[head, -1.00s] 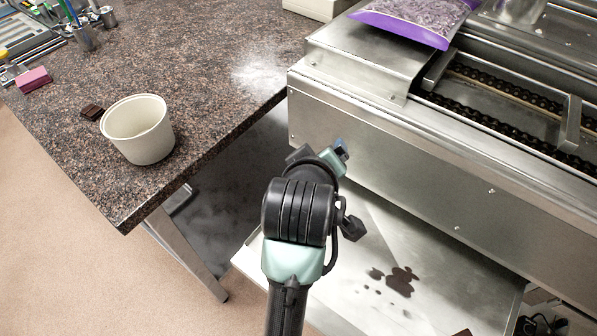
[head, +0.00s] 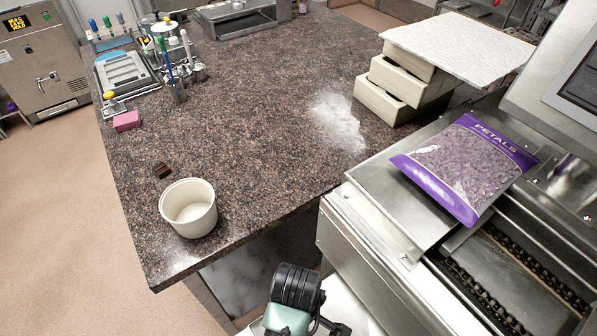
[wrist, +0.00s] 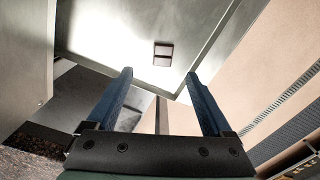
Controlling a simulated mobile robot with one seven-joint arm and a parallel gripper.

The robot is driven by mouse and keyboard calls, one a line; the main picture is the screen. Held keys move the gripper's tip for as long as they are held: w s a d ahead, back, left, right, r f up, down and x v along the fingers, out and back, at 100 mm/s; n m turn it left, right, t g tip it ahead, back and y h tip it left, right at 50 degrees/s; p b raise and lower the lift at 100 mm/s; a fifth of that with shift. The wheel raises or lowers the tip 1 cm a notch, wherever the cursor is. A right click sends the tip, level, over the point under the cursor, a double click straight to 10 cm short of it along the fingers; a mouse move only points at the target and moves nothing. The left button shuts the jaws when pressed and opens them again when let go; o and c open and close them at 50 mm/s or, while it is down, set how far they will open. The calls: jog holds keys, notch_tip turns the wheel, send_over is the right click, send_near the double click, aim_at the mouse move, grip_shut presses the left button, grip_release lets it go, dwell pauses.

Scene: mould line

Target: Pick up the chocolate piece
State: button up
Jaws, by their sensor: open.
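In the head view, another dark chocolate piece (head: 162,171) lies on the speckled counter (head: 250,110), just behind a white tub (head: 189,208). My fingers and the piece on the tray are out of the head view.
A metal machine with a chain conveyor (head: 500,275) stands at the right, with a purple petals bag (head: 465,170) on top. Cream boxes (head: 390,95), white powder (head: 337,120), a pink block (head: 126,121) and tools are on the counter. Its middle is clear.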

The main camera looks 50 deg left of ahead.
notch_tip(320, 180, down, 5)
jog(key=shift+r, duration=0.1)
jog(key=shift+s+a+f, duration=0.1)
jog(key=shift+s+f, duration=0.05)
jog(key=shift+f, duration=0.8)
jog(key=shift+s+a+f, duration=0.1)
jog(key=shift+s+f, duration=0.05)
jog(key=shift+f, duration=0.8)
jog(key=shift+s+f, duration=0.15)
jog(key=shift+f, duration=0.8)
jog(key=shift+c, duration=0.2)
grip_shut()
